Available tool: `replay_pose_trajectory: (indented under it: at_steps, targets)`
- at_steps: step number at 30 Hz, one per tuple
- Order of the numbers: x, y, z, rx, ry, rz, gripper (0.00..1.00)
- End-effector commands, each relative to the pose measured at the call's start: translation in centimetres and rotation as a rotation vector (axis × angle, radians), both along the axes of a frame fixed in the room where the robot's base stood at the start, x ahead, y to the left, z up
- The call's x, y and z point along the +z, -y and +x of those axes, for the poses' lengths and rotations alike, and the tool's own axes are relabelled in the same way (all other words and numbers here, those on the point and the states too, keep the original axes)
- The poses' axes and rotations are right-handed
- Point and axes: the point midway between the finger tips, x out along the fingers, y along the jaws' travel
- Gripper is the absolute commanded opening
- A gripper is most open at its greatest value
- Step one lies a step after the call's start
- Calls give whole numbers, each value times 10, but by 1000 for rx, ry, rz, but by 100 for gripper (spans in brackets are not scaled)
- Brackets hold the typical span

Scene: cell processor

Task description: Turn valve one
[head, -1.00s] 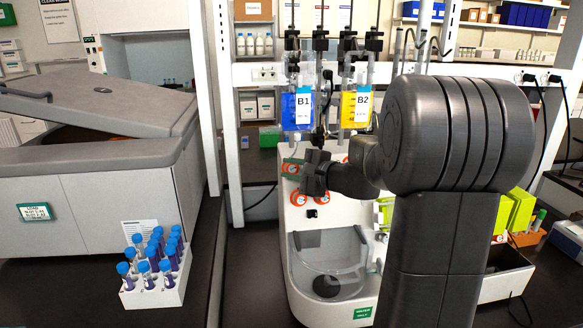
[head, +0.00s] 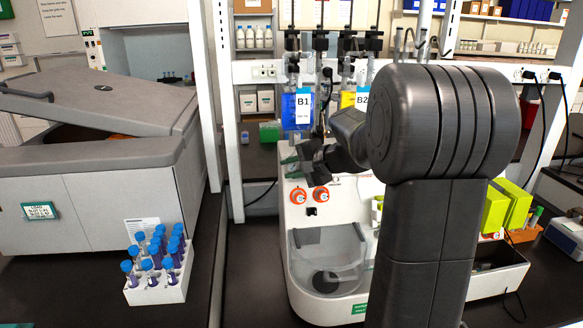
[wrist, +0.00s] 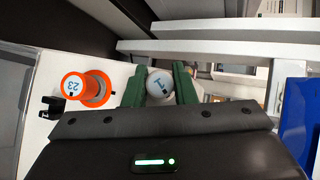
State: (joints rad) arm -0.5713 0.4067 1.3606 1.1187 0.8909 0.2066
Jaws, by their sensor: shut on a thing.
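In the wrist view my gripper (wrist: 160,92) has its green fingers on both sides of a round valve knob (wrist: 160,82). The knob's pale face carries a dark mark that looks like a 1, turned in the picture. An orange knob (wrist: 76,88) with a white numbered face sits to its left, apart from the fingers. In the head view my gripper (head: 288,160) is at the upper left of the white cell processor's front (head: 348,205). My arm and gripper hide the held knob there. Two orange knobs (head: 298,195) (head: 321,194) show below the gripper.
Bag B1 (head: 297,108), with blue liquid, hangs just above my gripper. Yellow bag B2 (head: 348,99) is partly behind my arm. A rack of blue-capped tubes (head: 158,290) stands at the left, before a grey lidded machine (head: 105,218).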

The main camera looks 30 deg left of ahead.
Motion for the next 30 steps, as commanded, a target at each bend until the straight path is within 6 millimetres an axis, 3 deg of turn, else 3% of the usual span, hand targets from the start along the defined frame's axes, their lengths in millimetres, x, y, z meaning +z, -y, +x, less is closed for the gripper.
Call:
replay_pose_trajectory:
  at_steps: [8, 9, 12, 23, 30]
  targets:
    - [-1, 0, 0, 1, -1, -1, 1]
    - [-1, 0, 0, 1, -1, -1, 30]
    - [-1, 0, 0, 1, -1, -1, 46]
    - [2, 5, 0, -1, 1, 1, 46]
    - [21, 44, -3, -4, 3, 2, 46]
